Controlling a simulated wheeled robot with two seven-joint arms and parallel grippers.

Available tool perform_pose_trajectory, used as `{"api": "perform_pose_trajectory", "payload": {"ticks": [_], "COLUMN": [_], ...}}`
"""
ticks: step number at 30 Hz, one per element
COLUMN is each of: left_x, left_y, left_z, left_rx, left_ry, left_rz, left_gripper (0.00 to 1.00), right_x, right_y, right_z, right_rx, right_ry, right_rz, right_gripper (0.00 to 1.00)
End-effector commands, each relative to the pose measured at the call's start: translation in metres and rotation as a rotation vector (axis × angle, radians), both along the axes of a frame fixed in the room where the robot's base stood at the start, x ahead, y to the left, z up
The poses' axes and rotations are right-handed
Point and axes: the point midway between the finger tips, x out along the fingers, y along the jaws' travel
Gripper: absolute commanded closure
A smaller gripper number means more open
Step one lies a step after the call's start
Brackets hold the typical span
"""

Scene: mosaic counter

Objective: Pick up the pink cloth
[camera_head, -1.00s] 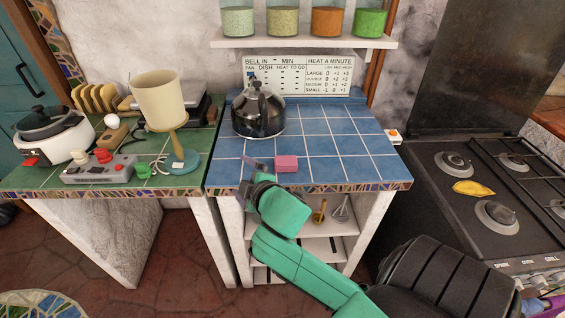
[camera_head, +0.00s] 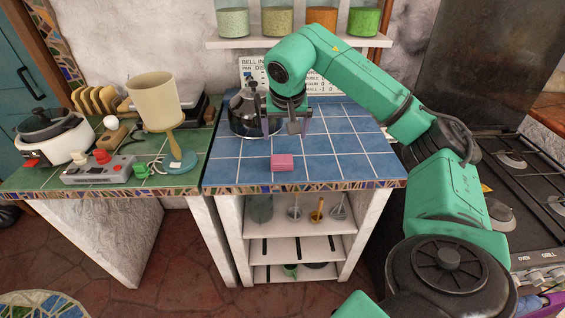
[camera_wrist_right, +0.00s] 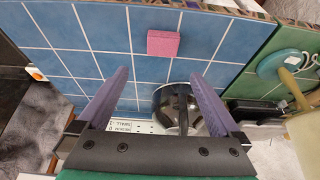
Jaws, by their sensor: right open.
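The pink cloth (camera_head: 282,162) is a small folded block lying on the blue tiled counter (camera_head: 335,170) near its front edge. It also shows in the right wrist view (camera_wrist_right: 163,43), beyond the open fingertips and between their lines. My right gripper (camera_head: 287,130) points down over the counter, behind the cloth and close to the kettle. Its two purple fingers stand wide apart with nothing between them in the right wrist view (camera_wrist_right: 158,85). The cloth is fully visible and apart from the fingers. My left gripper does not show.
A dark kettle (camera_head: 241,122) stands just left of my right gripper and is partly hidden by it. A lamp (camera_head: 156,100) and a grey control box (camera_head: 98,170) stand on the green counter at left. A stove (camera_head: 520,190) is at right. The blue tiles right of the cloth are clear.

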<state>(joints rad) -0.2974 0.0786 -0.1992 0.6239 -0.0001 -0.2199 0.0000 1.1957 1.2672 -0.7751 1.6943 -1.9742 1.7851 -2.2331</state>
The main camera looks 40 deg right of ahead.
Motion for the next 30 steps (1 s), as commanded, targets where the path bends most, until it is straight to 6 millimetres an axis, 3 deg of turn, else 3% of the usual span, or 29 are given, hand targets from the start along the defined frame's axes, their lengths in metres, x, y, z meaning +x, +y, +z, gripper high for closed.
{"api": "perform_pose_trajectory", "payload": {"ticks": [9,21,28,29,30], "left_x": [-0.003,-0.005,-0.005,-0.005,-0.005], "left_y": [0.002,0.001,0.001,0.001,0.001], "left_z": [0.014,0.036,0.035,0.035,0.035], "left_rx": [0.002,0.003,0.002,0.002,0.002], "left_ry": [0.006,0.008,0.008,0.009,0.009], "left_rz": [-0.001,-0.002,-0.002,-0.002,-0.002], "left_gripper": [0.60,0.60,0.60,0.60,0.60], "right_x": [0.020,0.040,0.042,0.042,0.042], "right_y": [-0.017,-0.026,-0.027,-0.027,-0.027], "right_z": [-0.067,-0.127,-0.133,-0.133,-0.133], "right_rx": [-0.005,-0.001,-0.002,-0.002,-0.001], "right_ry": [0.011,0.008,0.004,0.004,0.004], "right_rz": [0.001,0.002,0.003,0.003,0.003], "right_gripper": [0.00,0.00,0.00,0.08,0.23]}}
